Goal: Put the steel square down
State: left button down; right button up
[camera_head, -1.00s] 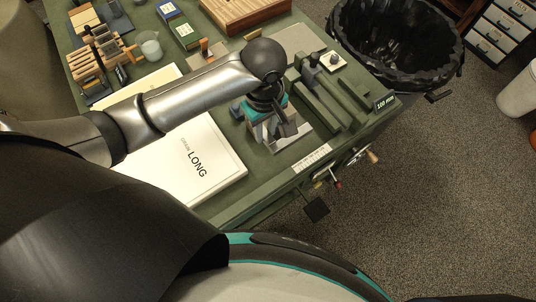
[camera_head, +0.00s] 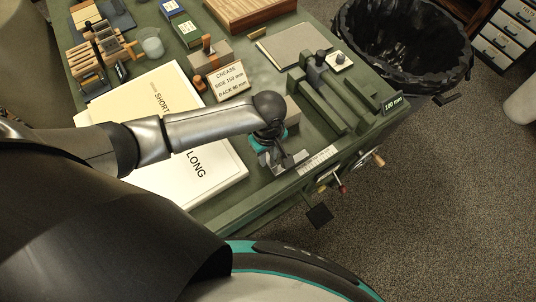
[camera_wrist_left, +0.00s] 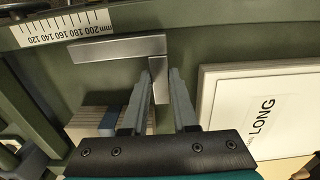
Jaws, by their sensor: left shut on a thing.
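The steel square (camera_wrist_left: 115,49) is a flat grey L-shaped piece. In the left wrist view its long leg lies across the top and its short leg runs down between the fingertips of my left gripper (camera_wrist_left: 160,78). The gripper is shut on that short leg. In the head view the square (camera_head: 294,160) shows just right of my left gripper (camera_head: 278,160), over the front edge of the green bench (camera_head: 243,207). The square is low over the bench top; I cannot tell if it touches. My right gripper is not in view.
A ruler strip (camera_head: 317,159) runs along the bench's front edge, near the square. White sheets marked LONG (camera_head: 222,168) lie left of the gripper. Green rails (camera_head: 322,100) lie right. A black-lined bin (camera_head: 400,50) stands beyond the bench.

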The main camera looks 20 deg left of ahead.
pick_arm(q)
jog(key=shift+f, duration=0.5)
jog(key=c, duration=0.7)
grip_release()
jog(key=shift+r, duration=0.65)
notch_tip(320, 180, up, 12)
jog(key=p, duration=0.3)
jog(key=shift+f, duration=0.1)
